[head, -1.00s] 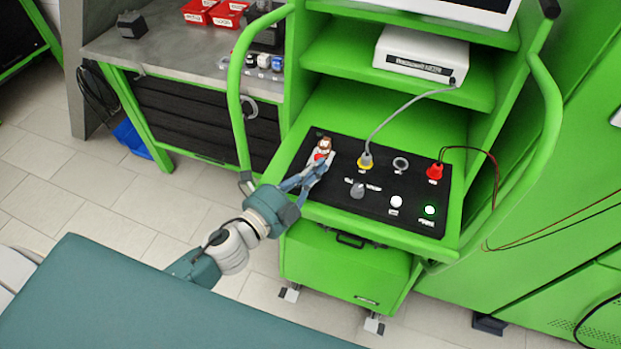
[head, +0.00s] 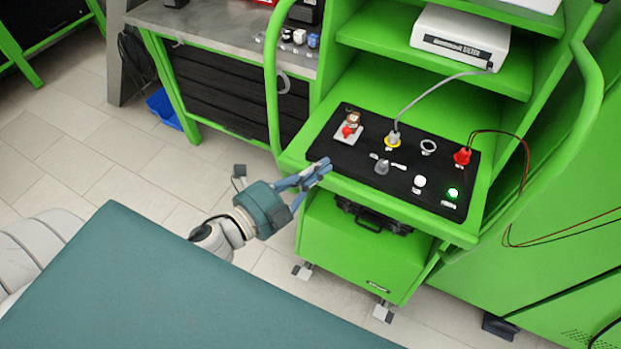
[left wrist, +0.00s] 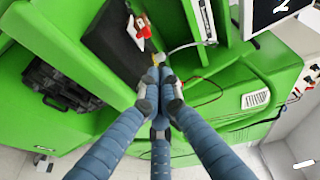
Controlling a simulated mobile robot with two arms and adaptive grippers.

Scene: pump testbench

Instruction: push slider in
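A black control panel (head: 440,172) lies on the green bench shelf. At its left end is a small white plate with a red knob and brown part (head: 348,128), which looks like the slider; I cannot tell how far in it is. The plate also shows in the left wrist view (left wrist: 139,30). My left gripper (head: 322,167) is just off the panel's front left edge, nearer to me than the plate and apart from it. In the left wrist view the fingers (left wrist: 160,82) converge with tips together, holding nothing visible. My right gripper is out of view.
On the panel are a grey knob (head: 382,167), a yellow-ringed plug with grey cable (head: 393,140), a red plug (head: 462,156), a white button (head: 419,182) and a lit green button (head: 453,193). Green rails (head: 272,80) flank the bench. A black case (head: 372,216) sits below.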

